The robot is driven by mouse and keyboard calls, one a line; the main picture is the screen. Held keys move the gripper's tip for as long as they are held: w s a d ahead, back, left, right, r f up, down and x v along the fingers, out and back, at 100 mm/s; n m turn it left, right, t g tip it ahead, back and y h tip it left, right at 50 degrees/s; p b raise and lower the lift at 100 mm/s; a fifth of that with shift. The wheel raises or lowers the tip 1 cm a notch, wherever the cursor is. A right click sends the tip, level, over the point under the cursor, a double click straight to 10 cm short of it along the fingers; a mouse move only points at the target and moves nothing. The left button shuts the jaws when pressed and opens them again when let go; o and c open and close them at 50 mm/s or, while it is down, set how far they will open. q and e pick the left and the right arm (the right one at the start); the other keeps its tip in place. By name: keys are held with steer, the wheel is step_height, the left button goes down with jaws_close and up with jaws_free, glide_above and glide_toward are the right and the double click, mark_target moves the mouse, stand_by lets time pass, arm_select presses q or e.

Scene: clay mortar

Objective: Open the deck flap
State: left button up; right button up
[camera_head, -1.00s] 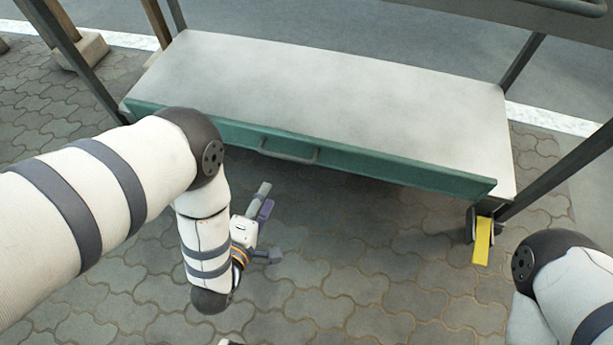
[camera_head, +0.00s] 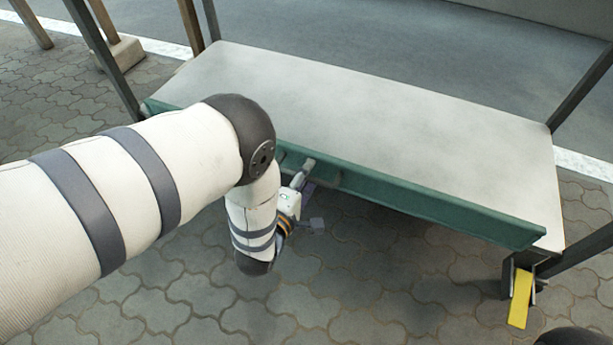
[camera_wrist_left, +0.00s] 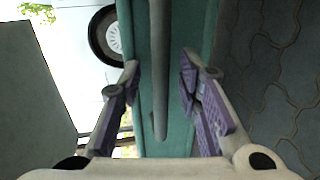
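The deck flap (camera_head: 430,203) is a long teal panel along the front edge of the pale grey deck (camera_head: 400,110); it stands upright. A grey bar handle (camera_head: 329,183) is on its front face, partly covered by my left gripper (camera_head: 313,194). In the left wrist view the handle (camera_wrist_left: 160,105) runs lengthwise between the spread, purple-padded fingers of my left gripper (camera_wrist_left: 160,88), with space on both sides. The flap's teal face (camera_wrist_left: 145,35) is behind it. My left gripper is open and holds nothing. My right gripper is out of view.
Dark posts (camera_head: 582,85) rise at the deck's corners. A yellow tab (camera_head: 520,298) hangs below the right corner. Paving (camera_head: 390,285) in front of the deck is clear. The left wrist view shows a wheel (camera_wrist_left: 105,35) beyond the flap.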

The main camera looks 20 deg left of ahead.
arm_select(q)
jaws_close()
steer(key=shift+s+f, duration=0.15)
steer(key=shift+s, duration=0.1)
step_height(320, 180, down, 9)
steer(key=s+t+b, duration=0.2)
steer(key=t+b, duration=0.2)
steer(key=b, duration=0.2)
steer(key=shift+s+t, duration=0.3)
stand_by(0.5)
steer(key=shift+a, duration=0.1)
stand_by(0.4)
